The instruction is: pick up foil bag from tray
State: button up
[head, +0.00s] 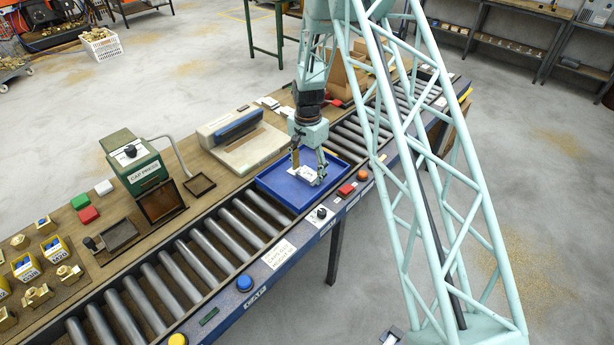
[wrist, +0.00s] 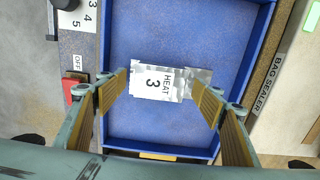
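A small silver foil bag lies in the blue tray (head: 270,186), with a white label reading "HEAT 3" facing up. The foil bag (wrist: 158,84) is in the middle of the wrist view and shows pale in the head view (head: 303,173). My gripper (head: 309,167) is low over the tray, pointing down. In the wrist view, my open gripper (wrist: 160,83) has one finger on each side of the bag. The left fingertip is close to the label's edge, and the right one overlaps the bag's right end. I cannot tell whether either finger touches it.
The tray sits on a roller conveyor (head: 205,246). A bag sealer (head: 240,140) stands behind it. The tray's walls (wrist: 249,80) rise close around my fingers. A red button (head: 346,189) and an orange one (head: 362,175) are on the conveyor's front rail. Rollers to the left are clear.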

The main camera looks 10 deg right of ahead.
aim_at(308, 173)
jog(key=c, duration=0.9)
jog(key=shift+r, duration=0.1)
jog(key=shift+r, duration=1.7)
jog(key=s+a, duration=0.1)
jog(key=s, duration=0.4)
jog(key=s+r, duration=0.1)
jog(key=s, duration=0.4)
jog(key=s+a, duration=0.1)
jog(key=s, duration=0.4)
jog(key=shift+s+a+r+b, duration=0.2)
jog(key=shift+s+a+b, duration=0.1)
jog(key=shift+s+b, duration=0.1)
